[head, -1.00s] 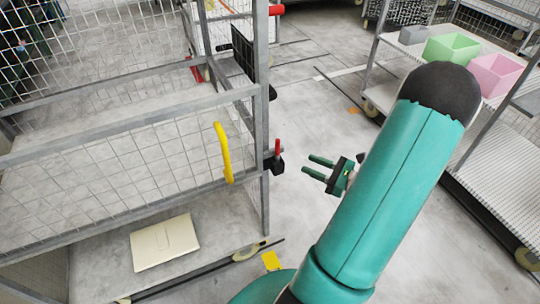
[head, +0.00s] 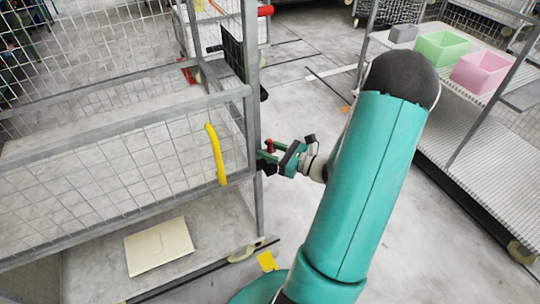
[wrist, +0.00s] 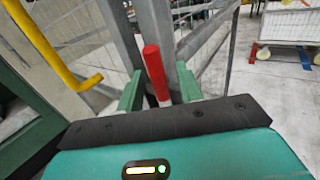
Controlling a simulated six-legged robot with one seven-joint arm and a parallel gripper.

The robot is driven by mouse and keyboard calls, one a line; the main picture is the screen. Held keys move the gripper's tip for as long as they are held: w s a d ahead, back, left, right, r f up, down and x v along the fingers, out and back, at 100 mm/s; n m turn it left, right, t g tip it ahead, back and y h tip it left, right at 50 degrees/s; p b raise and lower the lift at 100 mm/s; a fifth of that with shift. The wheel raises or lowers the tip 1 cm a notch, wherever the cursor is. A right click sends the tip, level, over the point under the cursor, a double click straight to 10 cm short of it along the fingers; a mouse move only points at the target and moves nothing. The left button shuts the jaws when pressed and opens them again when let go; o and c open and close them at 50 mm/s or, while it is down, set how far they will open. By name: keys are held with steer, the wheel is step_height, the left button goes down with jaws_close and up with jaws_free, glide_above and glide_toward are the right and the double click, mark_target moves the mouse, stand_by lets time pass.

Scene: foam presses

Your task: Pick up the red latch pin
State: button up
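The red latch pin (wrist: 154,72) stands upright, slightly tilted, in the wrist view, in front of a grey cage post. My gripper (wrist: 159,68) has its two green fingers spread, one on each side of the pin. Small gaps show between the pin and the fingers, so it looks open around the pin. In the head view the pin's red top (head: 269,146) shows at my gripper (head: 265,158), next to the post. The pin's lower end and black mount are partly hidden by the gripper.
A yellow handle (head: 216,155) is on the wire cage (head: 252,100) just left of the gripper. Green (head: 441,48) and pink bins (head: 481,72) stand on a shelf trolley at the right.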

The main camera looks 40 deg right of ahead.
jaws_close()
